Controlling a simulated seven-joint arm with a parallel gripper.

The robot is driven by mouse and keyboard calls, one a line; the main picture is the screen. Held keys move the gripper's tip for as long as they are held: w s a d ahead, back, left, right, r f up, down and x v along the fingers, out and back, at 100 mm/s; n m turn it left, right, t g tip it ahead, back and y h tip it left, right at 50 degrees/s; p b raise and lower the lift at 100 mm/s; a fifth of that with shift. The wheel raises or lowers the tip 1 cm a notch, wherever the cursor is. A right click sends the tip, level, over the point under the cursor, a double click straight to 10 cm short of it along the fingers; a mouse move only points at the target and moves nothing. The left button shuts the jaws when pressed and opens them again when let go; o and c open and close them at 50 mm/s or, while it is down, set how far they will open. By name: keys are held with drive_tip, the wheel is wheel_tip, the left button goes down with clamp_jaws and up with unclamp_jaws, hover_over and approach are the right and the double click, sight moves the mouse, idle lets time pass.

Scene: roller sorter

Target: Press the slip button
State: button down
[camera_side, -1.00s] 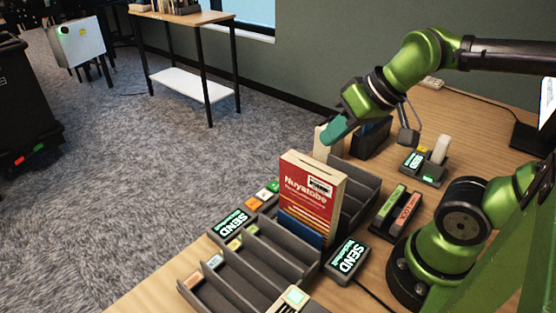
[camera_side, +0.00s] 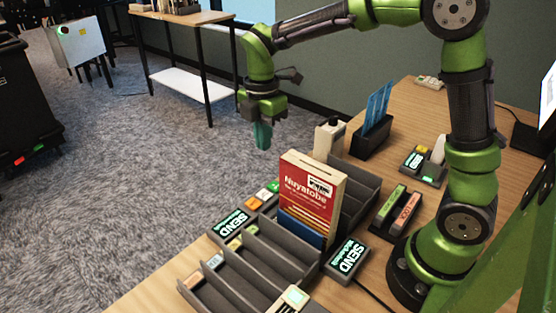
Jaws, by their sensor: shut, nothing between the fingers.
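My gripper (camera_side: 262,135) has teal fingers, shut and empty, pointing down in the air at the upper middle, behind and left of the red book. No button marked slip can be read at this size. A small dark device (camera_side: 408,168) with a pale roll, a lit screen and small yellow and green lights stands on the right of the table, far from my gripper. A row of orange, white and green buttons (camera_side: 262,195) is on a console left of the book, below my gripper in the picture. My gripper touches neither.
The red book (camera_side: 306,198) stands upright in the grey slotted rack (camera_side: 262,262). SEND panels (camera_side: 347,257) and (camera_side: 231,223) flank it. A white box-like device (camera_side: 327,138) and a black holder with blue cards (camera_side: 371,140) stand behind. A black tray with green and red stamps (camera_side: 393,211) is to the right.

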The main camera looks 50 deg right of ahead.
sight(266, 195)
idle(0.3)
wheel_tip(266, 195, down, 14)
drive_tip(key=shift+f, duration=0.1)
idle(0.4)
drive_tip(key=shift+s+f, duration=0.1)
drive_tip(key=shift+f, duration=0.95)
wheel_tip(266, 195, up, 15)
drive_tip(key=shift+w+r, duration=0.2)
drive_tip(key=shift+w, duration=0.2)
